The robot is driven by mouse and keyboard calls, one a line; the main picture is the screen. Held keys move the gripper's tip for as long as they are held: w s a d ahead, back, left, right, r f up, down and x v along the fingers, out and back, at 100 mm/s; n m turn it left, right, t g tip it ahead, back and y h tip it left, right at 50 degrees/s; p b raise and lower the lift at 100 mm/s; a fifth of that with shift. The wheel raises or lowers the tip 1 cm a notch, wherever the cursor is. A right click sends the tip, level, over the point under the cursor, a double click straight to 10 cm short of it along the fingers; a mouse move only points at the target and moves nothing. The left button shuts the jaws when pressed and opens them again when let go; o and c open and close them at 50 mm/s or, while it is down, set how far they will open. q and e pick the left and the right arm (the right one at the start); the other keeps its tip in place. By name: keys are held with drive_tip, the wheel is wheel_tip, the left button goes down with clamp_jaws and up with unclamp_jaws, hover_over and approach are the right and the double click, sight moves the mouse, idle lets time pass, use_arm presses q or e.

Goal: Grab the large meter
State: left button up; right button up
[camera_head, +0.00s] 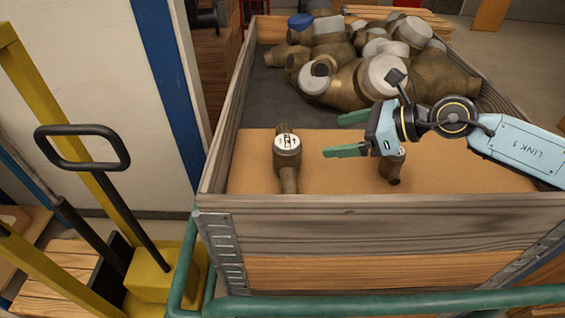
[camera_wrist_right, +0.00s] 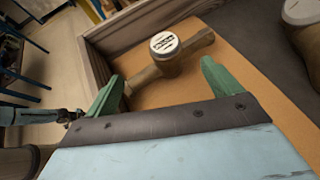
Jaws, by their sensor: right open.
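A brass meter with a white round face (camera_head: 286,145) lies on the tan board at the left of the crate. In the right wrist view this white-faced meter (camera_wrist_right: 165,45) shows beyond the gap between my fingertips, apart from them. A second brass meter (camera_head: 394,170) on the board is partly hidden behind my right gripper. Bigger brass meters with grey caps lie heaped behind, the nearest large meter (camera_head: 340,88) at the heap's front. My right gripper (camera_head: 350,134) is open and empty above the board, its green fingers pointing left. My left gripper is not in view.
The wooden crate (camera_head: 350,228) has raised walls around the board and heap. A green rail (camera_head: 390,305) runs along its front. A yellow frame with a black handle (camera_head: 82,130) stands at the left. The tan board (camera_head: 335,178) is bare between the two meters.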

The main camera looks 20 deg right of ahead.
sight(293, 142)
drive_tip(key=x, duration=0.9)
drive_tip(key=shift+w+d+f, duration=0.2)
drive_tip(key=shift+d+f, duration=0.15)
drive_tip(key=shift+d, duration=0.1)
drive_tip(key=shift+p+x, duration=0.3)
drive_tip(key=shift+x, duration=0.5)
drive_tip(key=x, duration=0.4)
drive_tip(key=shift+a, duration=0.15)
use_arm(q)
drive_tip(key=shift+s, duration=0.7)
use_arm(e)
drive_tip(key=shift+c, duration=0.2)
drive_tip(key=c, duration=1.9)
drive_tip(key=shift+w+r, duration=0.15)
drive_tip(key=shift+r, duration=0.05)
clamp_jaws()
